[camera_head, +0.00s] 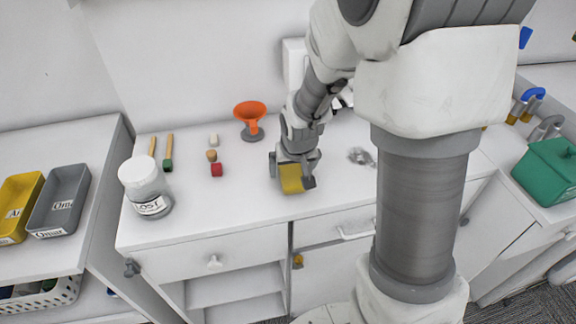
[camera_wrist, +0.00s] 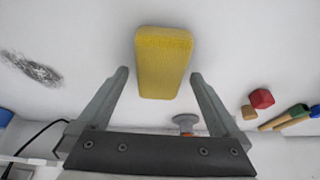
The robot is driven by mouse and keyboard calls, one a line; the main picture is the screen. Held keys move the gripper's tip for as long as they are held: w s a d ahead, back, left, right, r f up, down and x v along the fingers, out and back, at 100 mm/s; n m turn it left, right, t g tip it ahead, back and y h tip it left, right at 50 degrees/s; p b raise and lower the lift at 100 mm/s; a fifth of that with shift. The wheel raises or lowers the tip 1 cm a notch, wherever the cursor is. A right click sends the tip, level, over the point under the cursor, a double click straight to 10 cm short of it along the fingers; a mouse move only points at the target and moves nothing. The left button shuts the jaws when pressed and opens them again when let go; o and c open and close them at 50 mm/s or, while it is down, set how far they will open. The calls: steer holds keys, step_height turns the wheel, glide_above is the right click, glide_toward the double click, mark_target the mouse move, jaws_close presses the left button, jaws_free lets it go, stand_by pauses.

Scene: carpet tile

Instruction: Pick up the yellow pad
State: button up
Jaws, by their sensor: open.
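The yellow pad (camera_head: 291,178) is a rounded rectangular block on the white cabinet top, near its front edge. In the wrist view the pad (camera_wrist: 163,62) shows in the upper middle, with its near end between the tips of my fingers. My gripper (camera_head: 292,178) is open around the pad in the head view, with one finger on each side. In the wrist view my gripper (camera_wrist: 158,75) shows gaps between both fingers and the pad. I cannot tell how high the fingertips are above the surface.
A grey scribbled patch (camera_head: 361,156) lies to the right.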

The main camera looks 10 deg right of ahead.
mark_target(292, 172)
steer(key=shift+f, duration=0.15)
steer(key=c, duration=1.3)
steer(key=shift+w, duration=0.1)
steer(key=shift+r, duration=0.6)
step_height(292, 172, up, 3)
steer(key=d+r, duration=0.2)
steer(key=d, duration=0.2)
steer(key=d+r, duration=0.2)
steer(key=d, duration=0.1)
steer(key=d+r, duration=0.3)
steer(key=d, duration=0.1)
steer(key=shift+s+d, duration=0.3)
steer(key=shift+d, duration=0.05)
